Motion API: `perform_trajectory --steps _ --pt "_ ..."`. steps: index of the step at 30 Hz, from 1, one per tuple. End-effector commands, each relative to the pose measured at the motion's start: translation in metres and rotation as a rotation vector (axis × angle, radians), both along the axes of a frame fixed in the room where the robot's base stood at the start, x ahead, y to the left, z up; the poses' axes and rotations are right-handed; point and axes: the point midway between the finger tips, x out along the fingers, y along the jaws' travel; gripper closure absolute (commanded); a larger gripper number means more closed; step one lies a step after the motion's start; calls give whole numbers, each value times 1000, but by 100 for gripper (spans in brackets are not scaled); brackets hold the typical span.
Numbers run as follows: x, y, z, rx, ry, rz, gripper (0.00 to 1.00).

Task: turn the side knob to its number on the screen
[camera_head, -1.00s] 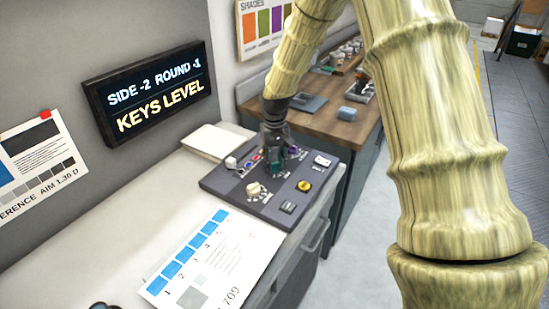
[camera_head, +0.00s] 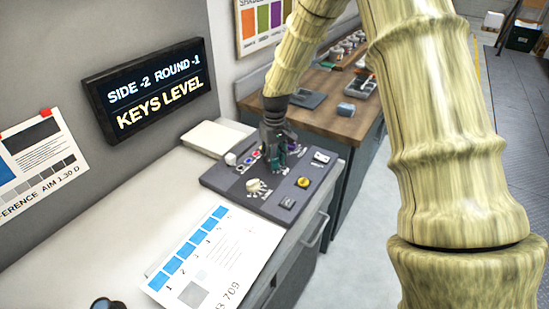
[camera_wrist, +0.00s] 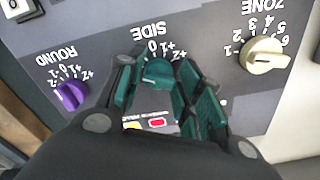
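The side knob (camera_wrist: 155,74) is teal and sits under the SIDE label in the wrist view. Its scale shows 0, +1 and +2; the rest is hidden by my fingers, and its exact setting is unclear. My gripper (camera_wrist: 157,90) has its teal fingers on both sides of the knob, seemingly with narrow gaps. In the head view my gripper (camera_head: 284,158) is down at the console (camera_head: 232,190) and hides the knob. The screen (camera_head: 150,90) reads SIDE -2, ROUND -1, KEYS LEVEL.
A purple ROUND knob (camera_wrist: 72,96) and a cream ZONE knob (camera_wrist: 265,56) flank the side knob. A red key (camera_wrist: 157,123) lies below it, close to my fingers. A printed sheet (camera_head: 235,250) lies in front of the console. A wooden bench (camera_head: 335,125) stands behind.

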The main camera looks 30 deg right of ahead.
Motion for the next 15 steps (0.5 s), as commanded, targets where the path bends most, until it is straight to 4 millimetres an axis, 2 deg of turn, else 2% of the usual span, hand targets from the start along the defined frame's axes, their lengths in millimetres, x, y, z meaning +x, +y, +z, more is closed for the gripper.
perform_trajectory --steps 2,11,15 --pt "0 0 0 0 0 -1 47" --pt "1 0 1 0 -2 -1 47" --pt "1 0 8 0 -3 -1 47"
